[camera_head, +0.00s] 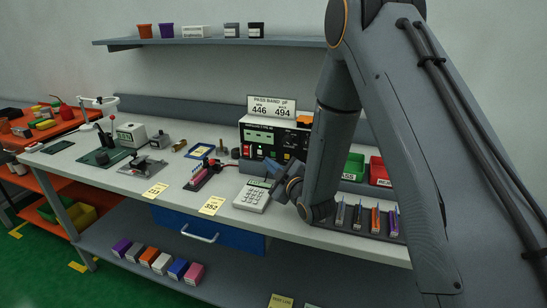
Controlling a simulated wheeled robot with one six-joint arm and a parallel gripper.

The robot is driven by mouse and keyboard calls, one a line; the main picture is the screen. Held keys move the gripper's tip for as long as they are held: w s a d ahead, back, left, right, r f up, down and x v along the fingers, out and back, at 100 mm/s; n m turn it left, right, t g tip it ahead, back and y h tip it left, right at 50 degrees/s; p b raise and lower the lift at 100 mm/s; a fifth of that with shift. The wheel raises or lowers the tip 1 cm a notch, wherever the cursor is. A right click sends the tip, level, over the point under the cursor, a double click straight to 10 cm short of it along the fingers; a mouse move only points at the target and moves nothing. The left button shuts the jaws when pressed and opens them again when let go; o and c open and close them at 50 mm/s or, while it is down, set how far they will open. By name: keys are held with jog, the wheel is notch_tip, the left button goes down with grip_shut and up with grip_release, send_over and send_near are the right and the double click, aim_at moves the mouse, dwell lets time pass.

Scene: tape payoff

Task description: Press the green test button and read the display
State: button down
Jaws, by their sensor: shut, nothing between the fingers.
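A black tester box (262,150) stands at the back of the bench with pale green display windows (258,136) on its front. Their readings are too small to make out. I cannot pick out the green test button for certain; part of the box front is behind my gripper and arm. A white sign (271,107) above the box reads "PASS BAND gf, MIN 446, MAX 494". My gripper (279,176) is shut and empty, in front of the box's lower right and near the keypad unit. Whether it touches anything is unclear.
A white keypad unit (252,196) with a small green screen sits at the bench's front. A yellow note (211,205) reads "352". A red-and-black fixture (204,174) lies left of it. Green (354,167) and red (379,171) bins stand right. My arm covers the right side.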

jog(key=shift+w+d, duration=0.3)
jog(key=shift+w, duration=0.5)
dwell(1.5)
jog(key=shift+w+d+b, duration=0.15)
jog(key=shift+w+b, duration=0.25)
jog(key=shift+b, duration=0.05)
jog(key=shift+w+d, duration=0.1)
jog(key=shift+w, duration=0.25)
dwell(0.6)
jog(key=shift+s, duration=0.1)
jog(key=shift+s+a, duration=0.25)
jog(key=shift+s, duration=0.4)
jog(key=shift+s+a+p, duration=0.1)
jog(key=shift+s+a, duration=0.2)
jog(key=shift+s, duration=0.5)
jog(key=shift+s+a+p, duration=0.15)
jog(key=shift+s+a, duration=0.1)
jog(key=shift+s, duration=0.55)
jog(key=shift+s+a+p, duration=0.1)
jog(key=shift+s+a, duration=0.2)
jog(key=shift+s, duration=0.5)
